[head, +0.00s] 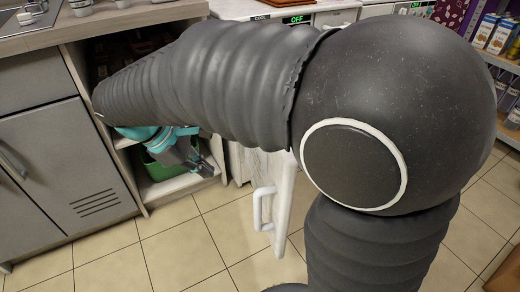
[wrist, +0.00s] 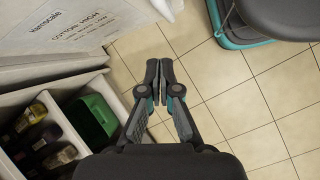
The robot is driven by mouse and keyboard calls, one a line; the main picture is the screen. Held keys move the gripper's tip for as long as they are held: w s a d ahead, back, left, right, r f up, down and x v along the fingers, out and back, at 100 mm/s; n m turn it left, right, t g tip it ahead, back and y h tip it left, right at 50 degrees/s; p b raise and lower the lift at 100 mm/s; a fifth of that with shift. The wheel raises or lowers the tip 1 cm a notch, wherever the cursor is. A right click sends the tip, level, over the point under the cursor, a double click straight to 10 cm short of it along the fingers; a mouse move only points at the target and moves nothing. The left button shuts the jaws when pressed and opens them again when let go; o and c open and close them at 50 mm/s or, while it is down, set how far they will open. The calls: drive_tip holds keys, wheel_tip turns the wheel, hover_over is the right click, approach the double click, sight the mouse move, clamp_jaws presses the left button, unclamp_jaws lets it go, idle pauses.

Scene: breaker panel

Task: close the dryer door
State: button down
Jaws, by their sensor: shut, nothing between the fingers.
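The dryer door (head: 276,204) is a white panel with a white loop handle (head: 263,208). In the head view it stands open, swung out from the machine front and seen nearly edge-on. My arm hides its upper part and most of the machine. My gripper (head: 208,168) is left of the door, apart from it, in front of the open shelf unit. In the wrist view my gripper (wrist: 159,68) has its fingertips together and empty, over the tiled floor. A white panel with printed text (wrist: 75,22) fills the upper left there; I cannot tell if it is part of the door.
A green bin (head: 170,165) sits on the low shelf left of the door, beside bottles (wrist: 30,117) in the wrist view. Grey cabinets (head: 60,150) stand at the left. Stocked shelves (head: 500,45) are at the far right. Tiled floor (head: 185,250) in front is clear.

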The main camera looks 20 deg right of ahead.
wheel_tip(320, 180, up, 6)
drive_tip(key=d+r+n+h, duration=0.1)
drive_tip(key=d+n+h, duration=0.2)
drive_tip(key=n, duration=0.1)
drive_tip(key=d+r+b+x, duration=0.1)
drive_tip(key=d+x, duration=0.1)
drive_tip(key=x, duration=1.1)
drive_tip(key=shift+r+g+b, duration=0.3)
drive_tip(key=shift+r+g, duration=0.05)
drive_tip(key=shift+g, duration=0.05)
